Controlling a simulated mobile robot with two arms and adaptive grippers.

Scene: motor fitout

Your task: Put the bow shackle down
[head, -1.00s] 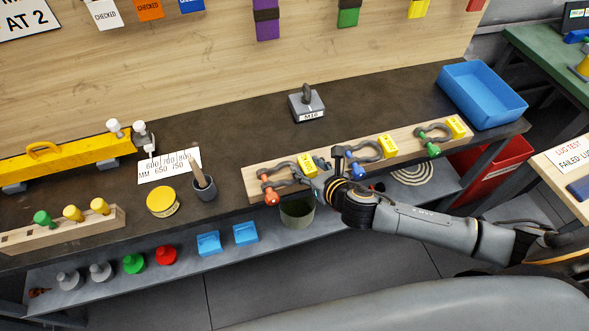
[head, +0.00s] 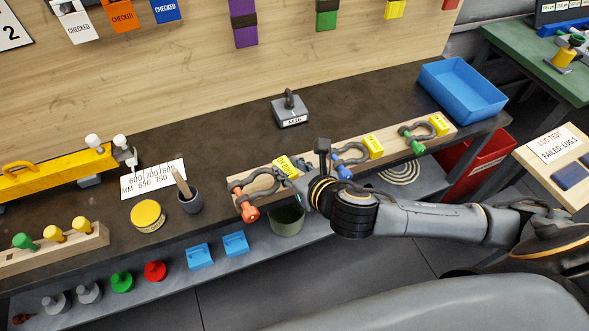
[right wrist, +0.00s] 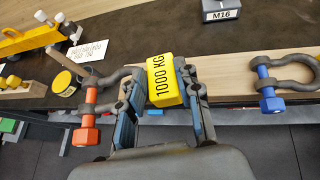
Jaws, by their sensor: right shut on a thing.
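The bow shackle (head: 262,184) has a dark grey bow, an orange pin (head: 249,213) and a yellow tag (head: 285,167). It is at the left end of the wooden board (head: 385,152). My right gripper (head: 300,186) is shut on it. In the right wrist view, my right gripper's fingers (right wrist: 160,88) stand on both sides of the yellow tag (right wrist: 161,80), which reads 1000 KG. The orange pin (right wrist: 86,122) hangs down at the left, in front of the board's edge. I cannot tell whether the shackle touches the board. My left gripper is not in view.
A blue-pin shackle (head: 347,156) and a green-pin shackle (head: 416,132) lie farther right on the board. An M16 block (head: 290,113) stands behind. A blue bin (head: 462,92) is at the right, a grey cup (head: 190,199) at the left. The dark bench behind the board is mostly clear.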

